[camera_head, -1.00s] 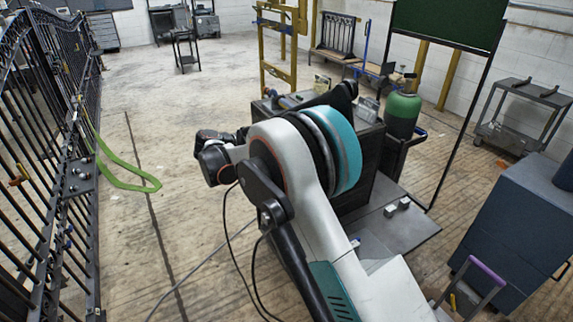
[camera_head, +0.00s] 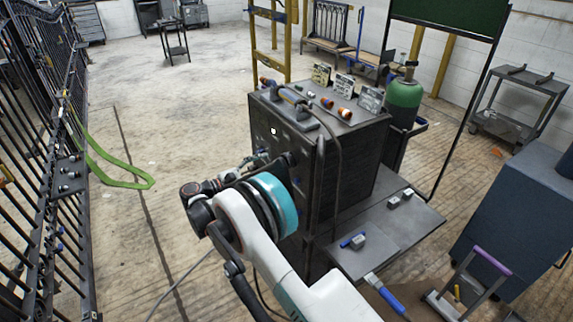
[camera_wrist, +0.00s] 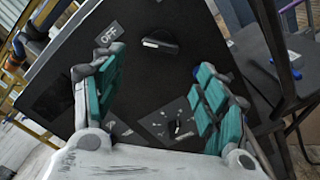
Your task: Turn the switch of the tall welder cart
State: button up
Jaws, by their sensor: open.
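The tall welder cart (camera_head: 350,160) is a dark box on a flat base in the middle of the head view, with a green gas cylinder (camera_head: 404,98) behind it. My gripper faces its front panel (camera_head: 268,140); in the head view my arm hides most of the gripper. In the wrist view my gripper (camera_wrist: 155,98) is open and empty, with teal-padded fingers on both sides. The switch (camera_wrist: 160,43) is a black knob with a white mark, beyond the fingertips and between them. An "OFF" label (camera_wrist: 108,35) is left of it. A smaller dial (camera_wrist: 178,127) shows lower down.
A black iron gate (camera_head: 45,150) stands at the left with a green strap (camera_head: 118,178). A blue cabinet (camera_head: 515,215) is at the right. Small parts lie on the cart top and base plate. The floor between gate and cart is mostly clear.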

aim_at(292, 160)
jog(key=b+x, duration=0.2)
jog(key=x, duration=0.7)
jog(key=shift+c, duration=0.3)
jog(key=shift+a, duration=0.1)
jog(key=c, duration=1)
